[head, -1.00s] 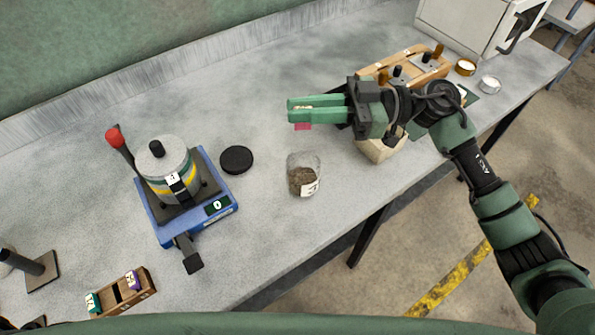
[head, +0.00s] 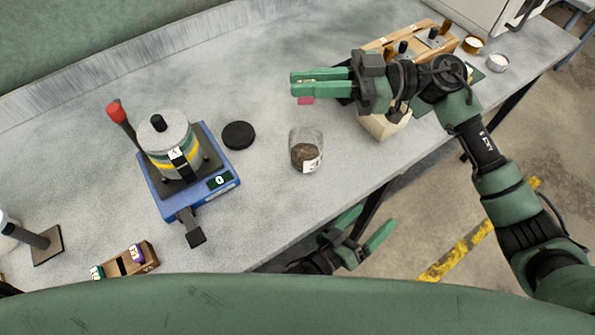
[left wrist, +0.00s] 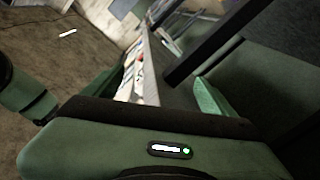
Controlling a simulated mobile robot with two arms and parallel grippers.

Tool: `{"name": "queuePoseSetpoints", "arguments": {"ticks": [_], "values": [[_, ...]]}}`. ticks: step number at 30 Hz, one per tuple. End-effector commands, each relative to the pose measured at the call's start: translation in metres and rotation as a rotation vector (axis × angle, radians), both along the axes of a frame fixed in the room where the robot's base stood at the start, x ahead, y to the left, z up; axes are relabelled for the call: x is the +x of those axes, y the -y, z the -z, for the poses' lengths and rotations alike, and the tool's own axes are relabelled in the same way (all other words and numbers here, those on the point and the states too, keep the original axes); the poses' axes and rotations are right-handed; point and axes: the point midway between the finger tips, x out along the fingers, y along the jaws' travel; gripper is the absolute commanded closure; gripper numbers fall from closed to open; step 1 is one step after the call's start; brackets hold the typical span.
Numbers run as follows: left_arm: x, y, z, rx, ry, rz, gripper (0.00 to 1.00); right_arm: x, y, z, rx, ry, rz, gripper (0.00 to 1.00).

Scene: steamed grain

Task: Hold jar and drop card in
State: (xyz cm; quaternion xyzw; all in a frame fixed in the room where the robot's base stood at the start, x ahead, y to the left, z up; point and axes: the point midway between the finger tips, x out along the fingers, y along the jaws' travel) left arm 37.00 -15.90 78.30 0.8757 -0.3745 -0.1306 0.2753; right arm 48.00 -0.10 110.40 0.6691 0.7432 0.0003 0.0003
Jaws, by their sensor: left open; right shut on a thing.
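The jar (head: 306,153) is clear glass with brown grain in its lower part and a white label. It stands upright and open on the bench, and no gripper touches it. My right gripper (head: 296,84), in the head view, is shut on a pink card (head: 306,101) and holds it above the bench, behind the jar. Most of the card is hidden by the fingers. My left gripper (head: 367,225) is open and empty, low beside the bench's front edge, to the right of and nearer than the jar. Its spread fingers also show in the left wrist view (left wrist: 160,95).
A blue-based device (head: 190,205) with a metal pot and red-knobbed lever stands left of the jar. A black lid (head: 238,135) lies between. A small wooden holder (head: 119,268) has purple and green cards. A wooden rack (head: 385,43) and small tins (head: 497,62) are at back right.

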Motion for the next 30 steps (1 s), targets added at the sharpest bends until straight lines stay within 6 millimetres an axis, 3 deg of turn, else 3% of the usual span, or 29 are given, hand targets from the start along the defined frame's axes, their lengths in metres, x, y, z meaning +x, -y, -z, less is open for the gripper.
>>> {"name": "queuePoseSetpoints", "arguments": {"ticks": [1, 3, 8, 11, 17, 25, 27, 30], "values": [[-0.002, 0.012, -0.025, -0.054, 0.031, 0.023, 0.14, 0.0, 0.0, 0.0, 0.0, 0.0, 0.0, 1.0], [-0.007, 0.025, -0.055, -0.124, 0.064, 0.053, 0.14, 0.0, 0.0, 0.0, 0.0, 0.0, 0.0, 1.0], [-0.019, 0.045, -0.121, -0.19, 0.159, 0.113, 0.14, 0.0, 0.0, 0.0, 0.0, 0.0, 0.0, 1.0], [-0.012, 0.035, -0.129, -0.037, 0.218, 0.078, 0.14, 0.0, 0.0, 0.0, 0.0, 0.0, 0.0, 1.0], [0.011, -0.009, -0.156, 0.301, 0.344, -0.064, 0.14, 0.0, 0.0, 0.0, 0.0, 0.0, 0.0, 1.0], [0.034, -0.12, -0.218, 0.696, 0.412, -0.384, 0.14, 0.0, 0.0, 0.0, 0.0, 0.0, 0.0, 1.0], [0.033, -0.145, -0.207, 0.716, 0.301, -0.452, 0.14, 0.0, 0.0, 0.0, 0.0, 0.0, 0.0, 1.0], [0.029, -0.161, -0.183, 0.697, 0.153, -0.5, 0.14, 0.0, 0.0, 0.0, 0.0, 0.0, 0.0, 1.0]]}}
